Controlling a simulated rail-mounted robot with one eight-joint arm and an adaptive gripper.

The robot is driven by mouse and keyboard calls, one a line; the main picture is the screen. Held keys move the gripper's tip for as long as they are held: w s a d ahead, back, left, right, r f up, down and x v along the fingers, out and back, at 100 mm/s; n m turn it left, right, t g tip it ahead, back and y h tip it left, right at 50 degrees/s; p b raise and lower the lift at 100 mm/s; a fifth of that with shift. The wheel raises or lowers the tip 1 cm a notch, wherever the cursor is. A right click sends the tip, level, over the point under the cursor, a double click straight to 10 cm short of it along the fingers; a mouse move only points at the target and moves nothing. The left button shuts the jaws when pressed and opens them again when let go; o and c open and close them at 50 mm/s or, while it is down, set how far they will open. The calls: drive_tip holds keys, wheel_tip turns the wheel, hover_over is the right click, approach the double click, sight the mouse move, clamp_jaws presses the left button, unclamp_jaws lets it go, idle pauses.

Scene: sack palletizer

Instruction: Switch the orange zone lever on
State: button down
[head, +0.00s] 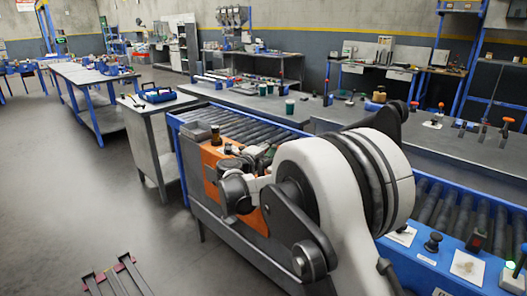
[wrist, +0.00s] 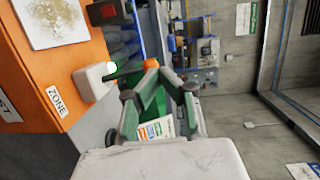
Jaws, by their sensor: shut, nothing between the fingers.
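The orange panel (wrist: 60,65) fills the left of the wrist view and bears a "ZONE" label (wrist: 57,101). A pale switch base (wrist: 95,81) stands out from it, with a green glow beside it. The lever's orange knob (wrist: 150,63) shows to the right of this base. My gripper (wrist: 160,74) is shut and empty, its tips close to the knob. I cannot tell whether they touch it. In the head view the orange panel (head: 212,188) is on the conveyor's side, and my arm hides the lever and most of my gripper.
The roller conveyor (head: 235,122) runs behind my arm. A brown bottle (head: 216,135) and a grey tray (head: 197,131) are near the panel. A long bench (head: 330,112) with cups and other levers stands behind.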

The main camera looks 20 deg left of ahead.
drive_tip(key=s+a+r+p, duration=0.1)
drive_tip(key=s+r+p, duration=0.2)
drive_tip(key=s+r, duration=0.6)
drive_tip(key=shift+v, duration=0.85)
drive_tip(key=shift+a+f, duration=0.1)
drive_tip(key=shift+w, duration=0.1)
drive_tip(key=w+d+r+n+t+y+p, duration=0.1)
drive_tip(key=d+r+n+t+y, duration=0.15)
drive_tip(key=d+r, duration=0.4)
drive_tip(key=w+d+r+n+t+y, duration=0.1)
drive_tip(key=d+r+n, duration=0.2)
drive_tip(key=r, duration=0.6)
drive_tip(key=s+d+r+n+g+y+p, duration=0.1)
drive_tip(key=s+d+r+n+y, duration=0.15)
drive_tip(key=d+n, duration=0.2)
drive_tip(key=s+d+r+n+g+y, duration=0.1)
drive_tip(key=s+d+r+n+y, duration=0.1)
drive_tip(key=d+r+n+y, duration=0.3)
drive_tip(key=s+d+f+n+g+h+p, duration=0.1)
drive_tip(key=s+d+f+g+h, duration=0.1)
drive_tip(key=s+d+f, duration=0.6)
drive_tip(key=s+d+f+n+g+h+p, duration=0.1)
drive_tip(key=s+d+f+g, duration=0.4)
drive_tip(key=s+d, duration=0.8)
drive_tip(key=s+d+f+n+g+h+p, duration=0.1)
drive_tip(key=s+d+f+n+g+h, duration=0.2)
drive_tip(key=s+d+f, duration=0.7)
drive_tip(key=shift+s+d+f+g+h, duration=0.45)
drive_tip(key=shift+s+h, duration=0.2)
drive_tip(key=shift+h, duration=0.25)
